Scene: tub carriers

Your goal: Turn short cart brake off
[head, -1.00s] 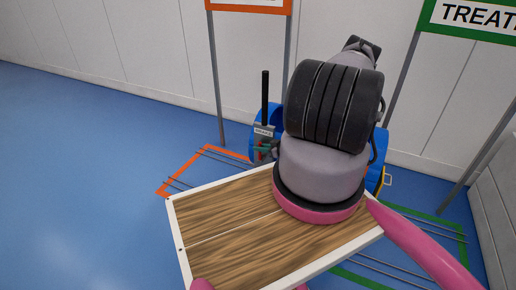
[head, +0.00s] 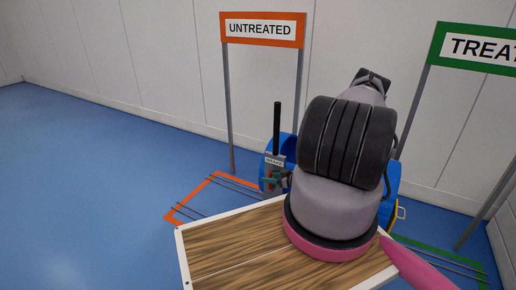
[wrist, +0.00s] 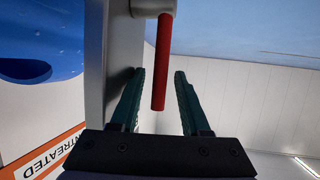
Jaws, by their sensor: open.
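The brake is a grey box (head: 275,160) with a small label and a tall black handle (head: 277,128), standing beside a blue tub. In the wrist view a red lever (wrist: 162,65) hangs down from a grey pivot (wrist: 153,8), next to a flat grey plate (wrist: 105,75). My gripper (wrist: 159,80) is open, with one dark green finger on each side of the red lever. A gap shows between the lever and each finger. In the head view my arm hides most of the cart, and only a little of the green fingers shows by the box.
A blue tub (head: 394,178) shows behind my arm. An orange UNTREATED sign (head: 262,30) and a green sign (head: 476,45) stand on posts near the white wall. Orange (head: 188,196) and green (head: 470,272) frames mark the floor. Blue floor is clear at left.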

